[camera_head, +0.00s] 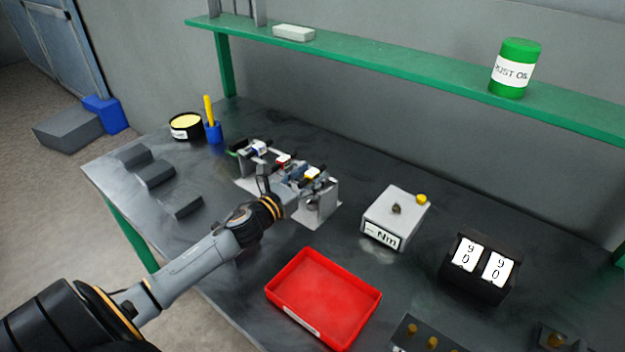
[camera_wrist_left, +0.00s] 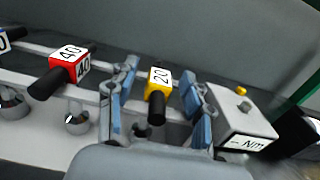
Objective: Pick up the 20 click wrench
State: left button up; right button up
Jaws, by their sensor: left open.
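The 20 click wrench is the one with a yellow block marked 20 (camera_wrist_left: 159,79) and a black end pointing at the camera. In the head view its yellow block (camera_head: 312,173) shows at the right end of the rack (camera_head: 328,197). My left gripper (camera_head: 289,184) is at the rack, near this wrench. In the left wrist view its two blue-grey fingers (camera_wrist_left: 160,92) are apart, one on each side of the wrench, with gaps visible. Part of the wrench is hidden. My right gripper is not in view.
A red-block wrench marked 40 (camera_wrist_left: 68,64) lies left of the yellow one, and a blue-and-white one (camera_head: 259,147) farther left. A grey Nm box (camera_head: 394,217) stands right of the rack. A red tray (camera_head: 322,300) lies in front. A green shelf (camera_head: 400,67) runs behind.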

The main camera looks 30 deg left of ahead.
pick_arm(q)
jog(key=shift+w, duration=0.55)
grip_shut()
jog(key=shift+r, duration=0.1)
